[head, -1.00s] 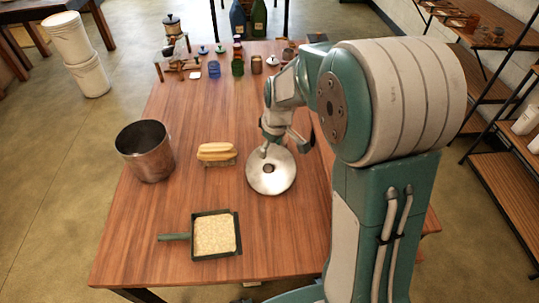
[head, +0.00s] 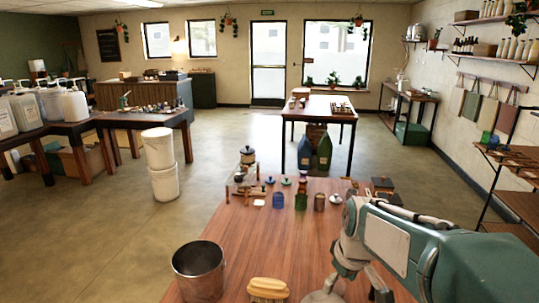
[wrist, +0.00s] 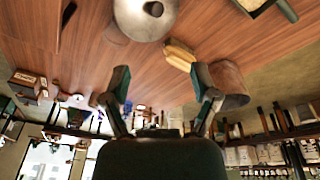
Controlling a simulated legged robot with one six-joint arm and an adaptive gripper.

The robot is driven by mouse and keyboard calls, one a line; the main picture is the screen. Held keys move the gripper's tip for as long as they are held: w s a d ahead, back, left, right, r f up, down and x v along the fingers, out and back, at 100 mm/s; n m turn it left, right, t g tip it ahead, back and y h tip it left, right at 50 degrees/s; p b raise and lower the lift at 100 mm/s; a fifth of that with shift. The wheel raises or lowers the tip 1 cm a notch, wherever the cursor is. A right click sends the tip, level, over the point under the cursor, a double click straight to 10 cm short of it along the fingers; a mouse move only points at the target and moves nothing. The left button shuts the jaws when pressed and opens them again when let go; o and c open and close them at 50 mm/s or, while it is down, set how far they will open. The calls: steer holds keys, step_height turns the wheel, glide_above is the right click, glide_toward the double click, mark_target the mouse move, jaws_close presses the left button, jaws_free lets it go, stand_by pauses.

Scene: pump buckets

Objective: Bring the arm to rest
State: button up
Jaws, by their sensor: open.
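My gripper (wrist: 160,75) is open and empty in the wrist view, its two fingers spread wide with nothing between them. In the head view my arm reaches in from the right, and the gripper is at the bottom edge, partly cut off, over the right part of the wooden table (head: 235,240). A round metal disc with a dark centre (wrist: 140,28) lies on the table; in the head view only a bit of it shows beside the gripper. Whether the gripper touches it cannot be told.
A metal bucket (head: 198,268) stands at the table's left, with a yellow brush-like block (head: 268,288) beside it. Small jars, a blue cup (head: 278,201) and bottles line the far end. White buckets (head: 161,165) stand on the floor. The table's middle is clear.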

steer(key=s+r+m+t, duration=0.1)
steer(key=s+m, duration=0.1)
steer(key=s, duration=0.6)
steer(key=s+r+m+t, duration=0.2)
steer(key=s+m, duration=0.1)
steer(key=s, duration=0.6)
steer(key=shift+a+r+h, duration=0.25)
steer(key=shift+a+h, duration=0.05)
steer(key=shift+h, duration=0.1)
